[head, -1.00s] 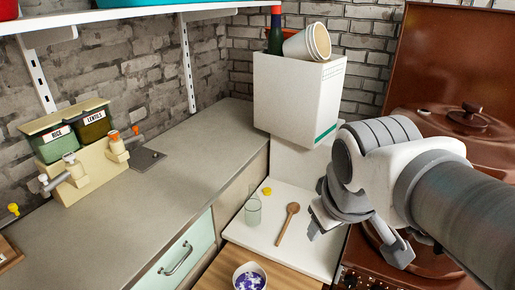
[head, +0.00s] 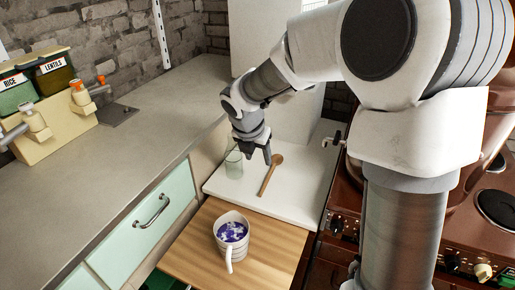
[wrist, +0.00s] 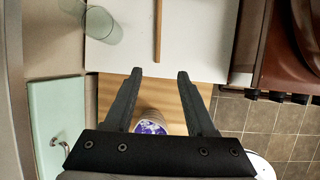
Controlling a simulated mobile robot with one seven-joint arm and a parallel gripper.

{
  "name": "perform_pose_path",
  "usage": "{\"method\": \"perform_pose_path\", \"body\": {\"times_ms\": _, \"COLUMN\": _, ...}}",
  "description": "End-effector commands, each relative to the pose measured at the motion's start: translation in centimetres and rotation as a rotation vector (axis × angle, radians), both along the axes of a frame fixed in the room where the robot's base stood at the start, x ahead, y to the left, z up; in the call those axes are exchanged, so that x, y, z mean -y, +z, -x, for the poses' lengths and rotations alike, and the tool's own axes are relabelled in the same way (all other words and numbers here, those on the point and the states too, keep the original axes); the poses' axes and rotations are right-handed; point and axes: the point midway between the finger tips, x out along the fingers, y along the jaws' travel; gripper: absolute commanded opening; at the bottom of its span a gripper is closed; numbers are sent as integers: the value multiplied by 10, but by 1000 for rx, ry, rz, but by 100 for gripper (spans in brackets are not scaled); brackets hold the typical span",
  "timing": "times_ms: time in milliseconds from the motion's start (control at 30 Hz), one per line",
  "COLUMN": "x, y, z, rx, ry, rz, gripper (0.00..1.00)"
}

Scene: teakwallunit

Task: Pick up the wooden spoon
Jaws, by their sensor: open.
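The wooden spoon (head: 268,178) lies on the white surface, its round bowl end toward the back and its handle toward the front. In the wrist view only part of its handle (wrist: 158,30) shows at the top, ahead of the space between the fingers. My gripper (head: 257,158) is above the white surface, close to the spoon in the head view. In the wrist view my gripper (wrist: 160,72) has its two fingers spread with nothing between them. The spoon is apart from the fingertips there. The gap in height is hard to judge.
A clear glass (head: 233,163) stands left of the spoon, also in the wrist view (wrist: 103,25). A mug with purple contents (head: 231,240) stands on the wooden board (head: 190,262) in front. The brown stove (head: 455,225) is at right, the grey counter (head: 60,165) at left.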

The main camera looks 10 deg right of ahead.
Motion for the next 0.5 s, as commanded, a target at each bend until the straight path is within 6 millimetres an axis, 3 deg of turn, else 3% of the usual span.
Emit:
{"method": "perform_pose_path", "body": {"times_ms": 167, "x": -1, "y": -19, "z": -8, "rx": -15, "ry": 57, "rz": 14, "gripper": 56}}
{"method": "perform_pose_path", "body": {"times_ms": 500, "x": 14, "y": -87, "z": -31, "rx": -16, "ry": 53, "rz": 13, "gripper": 56}}
